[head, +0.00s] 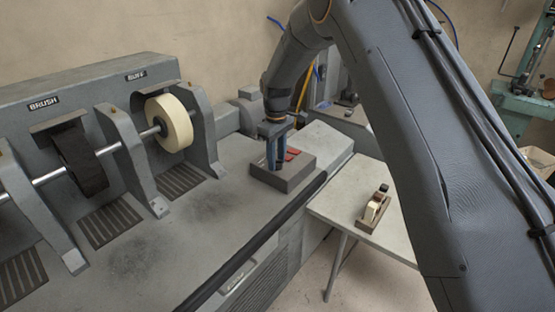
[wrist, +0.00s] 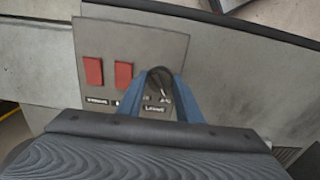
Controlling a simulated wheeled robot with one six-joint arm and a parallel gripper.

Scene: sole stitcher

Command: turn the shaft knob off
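The control box (head: 284,178) sits at the right end of the machine bench. In the wrist view its panel (wrist: 133,45) carries two red switches (wrist: 93,71) and a round dark knob (wrist: 160,80) with a light line on it, which I take as the shaft knob. My gripper (head: 275,165) points down onto the box. In the wrist view its blue fingers (wrist: 161,88) stand on either side of the knob, close to it. I cannot tell whether they touch it. The labels below are partly covered by the fingers and too small to read surely.
Left of the box are the BUFF wheel (head: 168,123) and the black BRUSH wheel (head: 80,160) on a shaft (head: 110,148). A side table (head: 345,205) on the right holds a small brush-like item (head: 374,208). The bench front is clear.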

